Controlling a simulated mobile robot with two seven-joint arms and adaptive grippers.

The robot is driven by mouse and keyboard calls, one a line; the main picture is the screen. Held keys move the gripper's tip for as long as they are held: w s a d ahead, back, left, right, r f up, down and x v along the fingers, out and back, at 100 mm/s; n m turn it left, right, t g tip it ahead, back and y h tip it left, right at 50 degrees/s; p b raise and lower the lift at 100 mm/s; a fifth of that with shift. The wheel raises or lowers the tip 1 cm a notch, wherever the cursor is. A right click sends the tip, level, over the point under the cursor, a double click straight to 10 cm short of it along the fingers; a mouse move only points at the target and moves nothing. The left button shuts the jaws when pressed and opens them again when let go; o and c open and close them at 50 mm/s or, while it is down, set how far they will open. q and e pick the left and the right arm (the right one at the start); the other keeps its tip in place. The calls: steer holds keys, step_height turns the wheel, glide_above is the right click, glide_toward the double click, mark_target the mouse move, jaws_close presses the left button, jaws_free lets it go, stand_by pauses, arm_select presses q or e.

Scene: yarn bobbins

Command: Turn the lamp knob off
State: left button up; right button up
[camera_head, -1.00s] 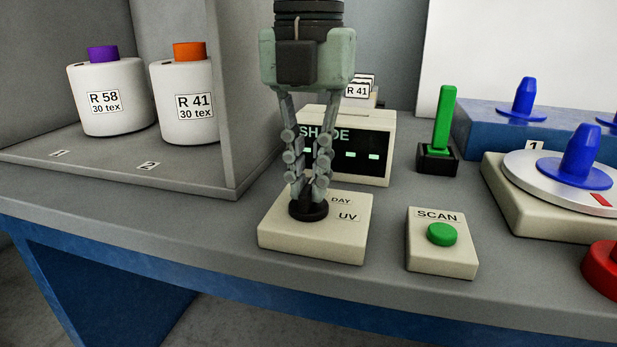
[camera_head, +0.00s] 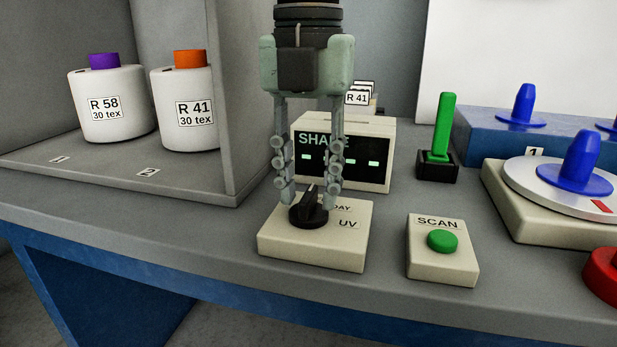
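The lamp knob (camera_head: 309,212) is a black rotary knob on a cream box (camera_head: 285,246) at the front of the grey table. Its raised grip stands almost upright in the picture, with a pale mark near the top. The labels DAY and UV show to the right of the knob; DAY is partly covered by a finger, and no OFF label can be seen. My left gripper (camera_head: 309,196) points down over the knob. Its fingers are apart, one on each side of the grip, with gaps visible. My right gripper is not in view.
A SHADE display box (camera_head: 365,152) stands just behind the gripper. A SCAN box with a green button (camera_head: 442,241) and a green lever (camera_head: 443,125) are to the right. A shelf wall (camera_head: 238,100) rises close on the left, beside two bobbins.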

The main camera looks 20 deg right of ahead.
mark_target(309, 193)
arm_select(q)
steer(key=shift+r, duration=0.1)
step_height(309, 193, up, 12)
stand_by(0.5)
